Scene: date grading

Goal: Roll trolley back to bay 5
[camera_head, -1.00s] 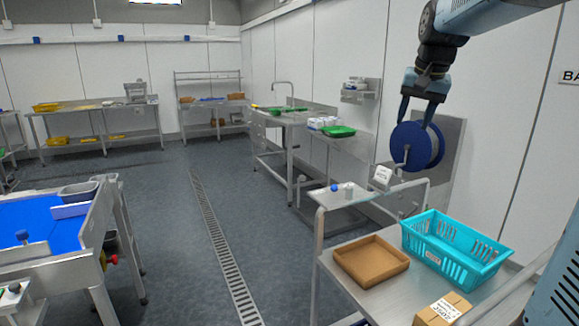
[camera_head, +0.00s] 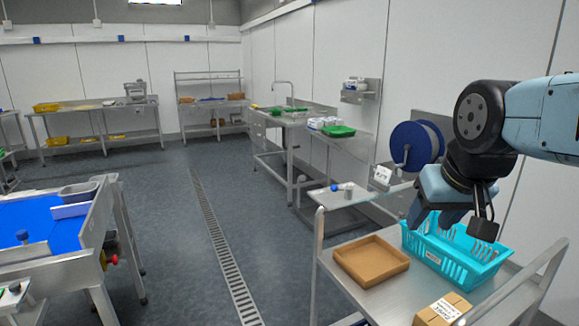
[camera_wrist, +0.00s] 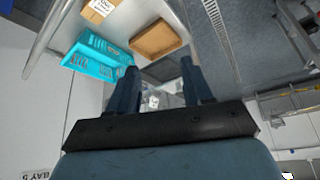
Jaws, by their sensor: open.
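The trolley (camera_head: 389,296) is a steel cart at the lower right of the head view, with tube handles at its ends. The left handle (camera_head: 317,245) is clear, and a tube also shows in the wrist view (camera_wrist: 47,45). The deck carries a turquoise crate (camera_head: 424,258), a brown tray (camera_head: 371,262) and a labelled cardboard box (camera_head: 440,310). My gripper (camera_head: 450,224) is open and empty, in front of the crate in the picture. Its two fingers (camera_wrist: 162,82) are apart in the wrist view, with nothing between them. A "BAY 5" sign (camera_wrist: 40,175) is on the wall.
A blue hose reel (camera_head: 415,146) hangs on the right wall behind the trolley. A small shelf (camera_head: 340,198) stands just beyond the handle. A blue-topped sorting table (camera_head: 30,225) is at the left. Open floor with a drain grate (camera_head: 215,240) lies between.

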